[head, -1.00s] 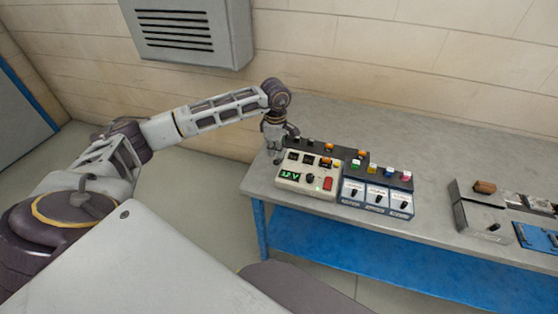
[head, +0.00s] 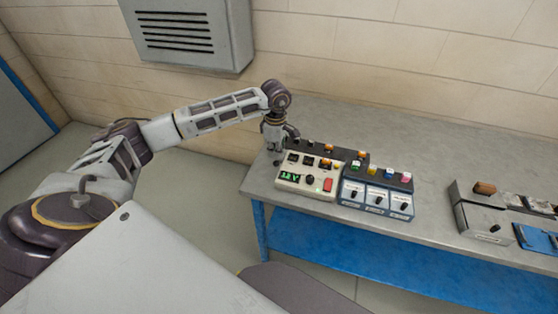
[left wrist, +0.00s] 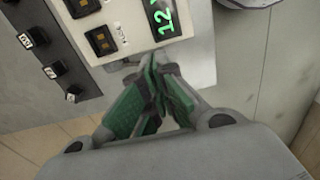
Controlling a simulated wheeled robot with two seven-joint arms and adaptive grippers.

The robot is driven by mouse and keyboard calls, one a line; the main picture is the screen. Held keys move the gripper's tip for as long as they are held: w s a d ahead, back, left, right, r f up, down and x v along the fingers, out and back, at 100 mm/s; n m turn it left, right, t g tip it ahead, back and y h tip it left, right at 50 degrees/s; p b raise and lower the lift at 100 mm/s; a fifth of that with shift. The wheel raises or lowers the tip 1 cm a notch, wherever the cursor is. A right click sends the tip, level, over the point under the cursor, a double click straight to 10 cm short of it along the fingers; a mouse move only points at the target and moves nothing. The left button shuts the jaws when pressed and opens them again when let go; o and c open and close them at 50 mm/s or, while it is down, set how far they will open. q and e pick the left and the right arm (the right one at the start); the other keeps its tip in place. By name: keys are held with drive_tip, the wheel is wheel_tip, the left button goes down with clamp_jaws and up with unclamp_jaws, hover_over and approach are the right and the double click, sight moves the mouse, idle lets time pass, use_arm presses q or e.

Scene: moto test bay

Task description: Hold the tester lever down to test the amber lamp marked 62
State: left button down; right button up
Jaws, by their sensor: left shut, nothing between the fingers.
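The cream tester box (head: 290,187) stands on the bench with a lit green display (head: 290,176), a dark knob and a red part (head: 327,185) on its face. The display also shows in the left wrist view (left wrist: 163,18). My left gripper (head: 277,159) is at the tester's left end. In the left wrist view its green fingers (left wrist: 157,72) are shut with nothing between them, close to the box's edge below the display; contact cannot be told. Several amber lamps, one of them (head: 329,146), show around the tester; no mark 62 is readable. I cannot make out the lever.
A grey box with a brown top piece (head: 485,187) stands further right. The bench top (head: 430,165) is clear between and behind.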

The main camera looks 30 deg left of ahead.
sight(275, 163)
use_arm(q)
drive_tip(key=shift+f+b, duration=1.05)
drive_tip(key=shift+f, duration=0.15)
idle(1.1)
drive_tip(key=shift+s+d+f+b, duration=0.1)
drive_tip(key=shift+s+f+b, duration=0.3)
drive_tip(key=shift+f+b, duration=0.4)
idle(0.9)
drive_tip(key=shift+s+f+b, duration=0.25)
drive_tip(key=shift+f+b, duration=0.8)
drive_tip(key=shift+f, duration=0.2)
idle(0.9)
drive_tip(key=shift+r, duration=0.15)
idle(1.5)
